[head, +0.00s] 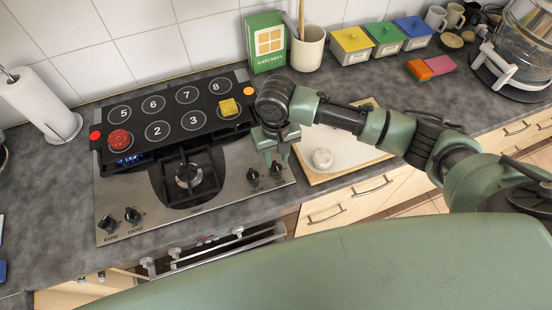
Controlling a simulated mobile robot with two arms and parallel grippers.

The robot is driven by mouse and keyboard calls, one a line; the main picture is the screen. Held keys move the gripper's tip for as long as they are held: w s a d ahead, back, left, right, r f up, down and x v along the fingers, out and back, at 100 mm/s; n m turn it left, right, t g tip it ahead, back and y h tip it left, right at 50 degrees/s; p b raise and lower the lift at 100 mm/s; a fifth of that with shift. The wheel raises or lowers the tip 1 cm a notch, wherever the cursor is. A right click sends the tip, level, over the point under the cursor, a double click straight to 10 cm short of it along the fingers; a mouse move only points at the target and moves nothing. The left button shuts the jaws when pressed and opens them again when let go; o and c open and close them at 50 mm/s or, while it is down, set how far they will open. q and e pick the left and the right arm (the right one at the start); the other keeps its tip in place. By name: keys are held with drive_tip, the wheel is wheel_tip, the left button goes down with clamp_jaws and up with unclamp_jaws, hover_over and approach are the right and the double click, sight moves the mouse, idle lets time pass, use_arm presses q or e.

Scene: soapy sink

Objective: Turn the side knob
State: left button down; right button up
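The steel stove (225,205) has black knobs near its front edge. Two knobs are at its left, one (110,222) beside another (132,215). Two are at its right: one knob (253,175) and the rightmost knob (277,168). The labels by the right knobs are too small to read. My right gripper (277,160) points down over the stove's right side. Its fingers are apart, just above or around the rightmost knob; I cannot tell whether they touch it. My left gripper is out of view.
A green box (266,42) stands behind.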

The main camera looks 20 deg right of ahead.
sight(276, 168)
drive_tip(key=shift+f, duration=1.45)
